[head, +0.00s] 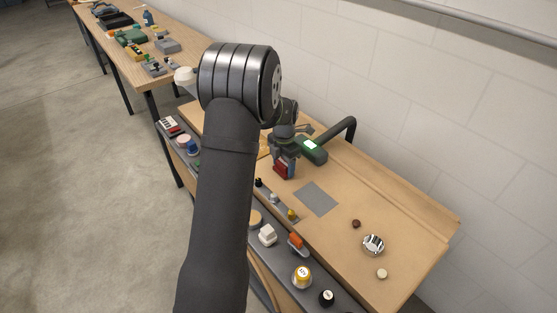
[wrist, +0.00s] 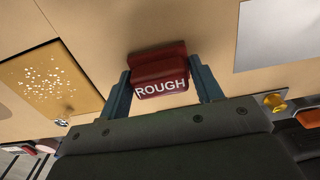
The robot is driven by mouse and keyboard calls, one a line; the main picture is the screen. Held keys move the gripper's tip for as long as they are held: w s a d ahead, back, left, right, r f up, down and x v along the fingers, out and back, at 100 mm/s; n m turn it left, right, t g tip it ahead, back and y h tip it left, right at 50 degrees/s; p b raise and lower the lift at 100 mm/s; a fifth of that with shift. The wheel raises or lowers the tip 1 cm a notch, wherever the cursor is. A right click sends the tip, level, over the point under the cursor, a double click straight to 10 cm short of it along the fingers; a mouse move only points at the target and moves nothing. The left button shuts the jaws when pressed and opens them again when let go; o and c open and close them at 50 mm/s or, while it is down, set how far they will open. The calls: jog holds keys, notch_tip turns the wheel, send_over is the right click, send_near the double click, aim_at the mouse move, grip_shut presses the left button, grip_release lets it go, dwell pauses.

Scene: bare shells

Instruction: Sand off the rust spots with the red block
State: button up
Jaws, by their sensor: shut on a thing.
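The red block (wrist: 160,72), marked "ROUGH", sits between the two blue-grey fingers of my gripper (wrist: 165,82) in the wrist view. My gripper is shut on it. In the head view the red block (head: 281,171) shows below my gripper (head: 286,163), over the wooden bench. I cannot tell whether it touches the bench top. A plain grey sheet (head: 316,198) lies to its right; part of it shows in the wrist view (wrist: 280,38). A brass-coloured plate with pale specks (wrist: 52,82) lies at the left of the wrist view. I cannot make out rust spots on either.
A black bent arm with a green-lit device (head: 312,148) stands close behind my gripper. A chrome knob (head: 373,244), a brown knob (head: 356,223) and a cream knob (head: 382,273) stand at the bench's right. Several controls line the front rail, including an orange-topped one (head: 297,242).

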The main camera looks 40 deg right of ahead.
jog(key=s, duration=0.4)
jog(key=shift+s, duration=0.3)
notch_tip(320, 180, up, 8)
dwell(0.4)
jog(key=shift+w+r, duration=0.1)
